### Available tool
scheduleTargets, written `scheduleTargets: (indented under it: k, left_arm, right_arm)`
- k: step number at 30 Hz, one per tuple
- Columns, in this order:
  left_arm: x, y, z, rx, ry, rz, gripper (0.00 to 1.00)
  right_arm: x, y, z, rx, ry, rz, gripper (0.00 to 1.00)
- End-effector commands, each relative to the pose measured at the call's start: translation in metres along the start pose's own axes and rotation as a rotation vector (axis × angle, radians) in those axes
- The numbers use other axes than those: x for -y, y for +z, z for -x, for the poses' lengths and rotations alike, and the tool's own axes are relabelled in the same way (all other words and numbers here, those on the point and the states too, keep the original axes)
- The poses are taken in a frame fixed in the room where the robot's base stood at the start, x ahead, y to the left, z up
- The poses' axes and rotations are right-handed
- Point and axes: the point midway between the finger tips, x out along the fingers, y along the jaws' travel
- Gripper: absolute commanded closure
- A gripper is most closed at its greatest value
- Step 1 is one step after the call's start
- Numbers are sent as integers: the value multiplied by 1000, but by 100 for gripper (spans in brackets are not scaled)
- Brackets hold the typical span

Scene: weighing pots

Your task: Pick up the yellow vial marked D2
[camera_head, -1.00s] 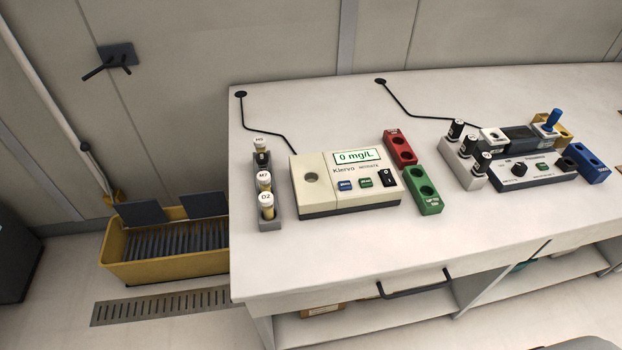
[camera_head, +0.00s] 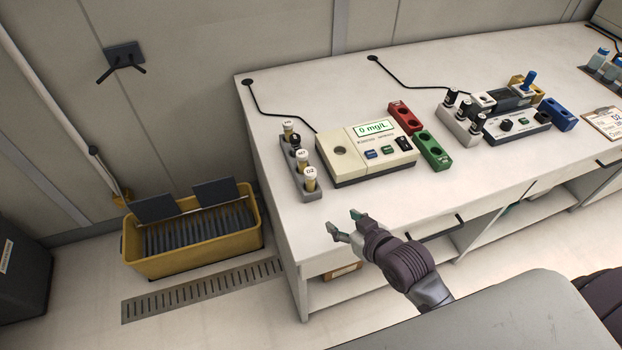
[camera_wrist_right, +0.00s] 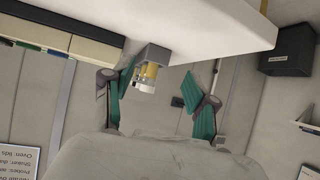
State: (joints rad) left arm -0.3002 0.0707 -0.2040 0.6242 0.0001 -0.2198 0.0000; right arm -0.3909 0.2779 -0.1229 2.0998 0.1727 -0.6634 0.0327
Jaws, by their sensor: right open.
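The yellow vial marked D2 (camera_head: 311,182) has a white cap and stands upright at the near end of a grey rack (camera_head: 315,196) on the bench. A vial marked M7 (camera_head: 302,164) stands behind it, with more vials further back. My right gripper (camera_head: 343,224) is open and empty, in front of the rack and to its right, near the bench's front edge. In the right wrist view a yellow vial with a white cap (camera_wrist_right: 148,73) shows beyond the parted green-padded fingers (camera_wrist_right: 162,90). Its marking is not readable there. My left gripper is not in view.
A cream meter (camera_head: 366,165) reading 0 mg/L stands right of the rack. Red (camera_head: 405,117) and green (camera_head: 433,150) holders stand beside it. A second instrument (camera_head: 516,126) is further right. A yellow bin (camera_head: 190,257) stands on the floor at left.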

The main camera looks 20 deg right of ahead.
Motion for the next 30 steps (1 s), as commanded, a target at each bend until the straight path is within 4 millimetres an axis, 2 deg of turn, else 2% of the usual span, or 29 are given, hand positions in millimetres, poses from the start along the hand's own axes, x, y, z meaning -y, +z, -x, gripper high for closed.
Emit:
scheduleTargets:
  k: [3, 8, 18, 25, 30]
  left_arm:
    - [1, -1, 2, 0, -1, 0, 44]
    - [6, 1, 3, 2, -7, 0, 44]
    - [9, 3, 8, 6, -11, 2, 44]
    - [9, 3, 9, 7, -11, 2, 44]
    - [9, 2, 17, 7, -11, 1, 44]
  right_arm:
    - [-7, -22, -6, -99, -5, 1, 42]
    - [-12, -39, -14, -172, -10, -2, 42]
    - [-11, -52, -76, -177, -11, -4, 42]
    - [-10, -55, -94, -175, -11, -3, 42]
    - [-4, -66, -112, -176, -11, -4, 42]
